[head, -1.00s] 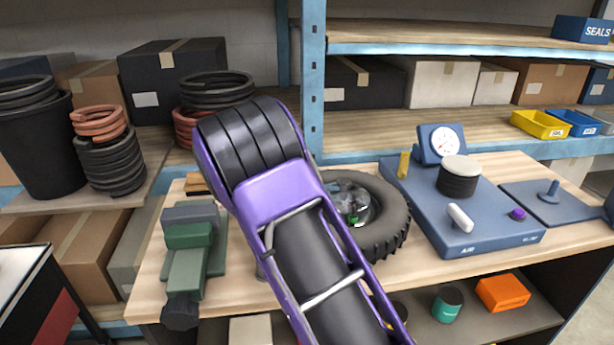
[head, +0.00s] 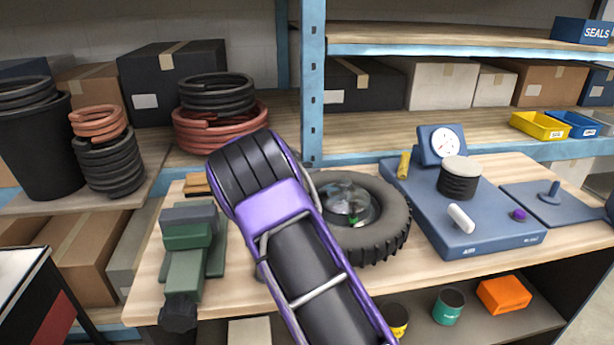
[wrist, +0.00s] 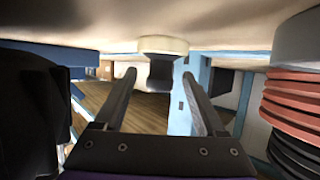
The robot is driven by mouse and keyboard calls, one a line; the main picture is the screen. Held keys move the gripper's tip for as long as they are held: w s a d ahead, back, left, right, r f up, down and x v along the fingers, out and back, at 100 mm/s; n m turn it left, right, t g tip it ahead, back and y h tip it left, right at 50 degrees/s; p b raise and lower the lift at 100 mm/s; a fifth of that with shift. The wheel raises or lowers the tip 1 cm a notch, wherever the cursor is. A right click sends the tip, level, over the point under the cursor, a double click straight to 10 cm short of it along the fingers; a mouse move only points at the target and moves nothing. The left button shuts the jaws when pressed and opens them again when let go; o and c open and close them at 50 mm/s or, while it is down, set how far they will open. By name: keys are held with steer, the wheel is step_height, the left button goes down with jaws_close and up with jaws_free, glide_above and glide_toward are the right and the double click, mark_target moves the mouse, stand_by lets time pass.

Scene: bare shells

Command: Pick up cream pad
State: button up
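In the wrist view, which appears upside down, a cream pad (wrist: 163,44) with a dark upright part lies against the pale bench top (wrist: 230,32). My gripper (wrist: 159,75) is open and empty. Its two dark fingers point toward the pad, one to each side of the dark part in the picture. Whether the fingers reach the pad is hard to tell; it looks a little beyond the tips. In the head view, my purple and black arm covers my gripper and this pad.
A tyre (head: 393,235) lies right of my arm, a green vise (head: 188,250) left of it. A blue gauge base (head: 430,205) carries a black bellows with a cream top (head: 461,165). Coils (head: 217,125) and boxes fill the shelves behind. Bare bench shows at the front (head: 240,292).

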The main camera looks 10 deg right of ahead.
mark_target(304, 166)
jaws_close()
step_height(304, 166, up, 10)
steer(key=shift+p, duration=1.05)
